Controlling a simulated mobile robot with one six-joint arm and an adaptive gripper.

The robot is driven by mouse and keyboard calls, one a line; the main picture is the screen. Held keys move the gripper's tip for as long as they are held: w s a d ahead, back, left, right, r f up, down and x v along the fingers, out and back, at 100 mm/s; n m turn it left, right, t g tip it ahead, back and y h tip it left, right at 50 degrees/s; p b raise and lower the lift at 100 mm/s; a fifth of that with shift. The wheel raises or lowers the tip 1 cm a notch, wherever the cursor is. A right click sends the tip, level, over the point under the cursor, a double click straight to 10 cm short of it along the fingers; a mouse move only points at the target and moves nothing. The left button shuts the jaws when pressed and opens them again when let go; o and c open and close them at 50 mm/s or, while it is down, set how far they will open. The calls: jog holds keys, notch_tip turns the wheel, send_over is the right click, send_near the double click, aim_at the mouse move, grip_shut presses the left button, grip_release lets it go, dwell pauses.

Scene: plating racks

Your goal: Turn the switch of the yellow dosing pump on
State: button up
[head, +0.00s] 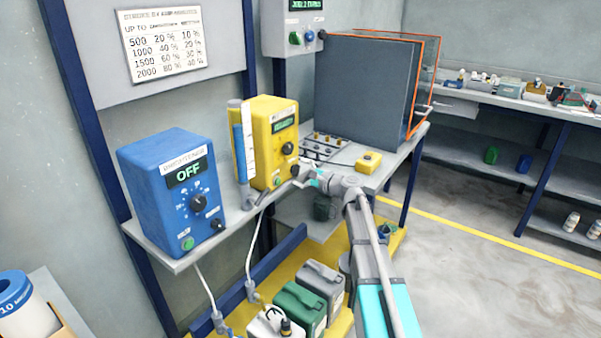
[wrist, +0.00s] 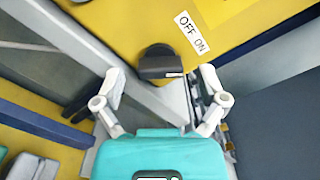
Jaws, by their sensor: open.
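The yellow dosing pump (head: 251,140) stands on the grey shelf, with a green display and a black dial (head: 287,148) on its front. In the wrist view its yellow face fills the top, with a black switch (wrist: 160,60) and a white label (wrist: 191,33) reading OFF and ON. I cannot tell for sure which word the switch points at. My gripper (head: 308,177) is at the lower front of the pump. In the wrist view my gripper (wrist: 162,78) is open, its fingers apart to the left and right of the switch, with nothing between them clearly touching it.
A blue unit (head: 160,190) showing OFF stands left of the pump. Several canisters (head: 322,285) stand below.

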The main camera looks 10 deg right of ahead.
jog(key=v, duration=1.1)
jog(key=shift+s, duration=0.15)
jog(key=shift+d, duration=0.1)
jog(key=s+a+f+n+g+h, duration=0.4)
jog(key=s+a+f+n+g, duration=0.5)
jog(key=s+f, duration=0.3)
jog(key=s+d+f+n+g+h, duration=0.1)
jog(key=s+f+n+g+h, duration=0.2)
jog(key=s, duration=0.4)
jog(key=s+d+f+n+g+h, duration=0.1)
jog(key=s+f+n+h, duration=0.3)
jog(key=s+h, duration=0.25)
notch_tip(320, 180, up, 27)
jog(key=p, duration=2.6)
jog(key=shift+s+y+p, duration=0.15)
jog(key=shift+y+p, duration=0.15)
jog(key=shift+y, duration=0.05)
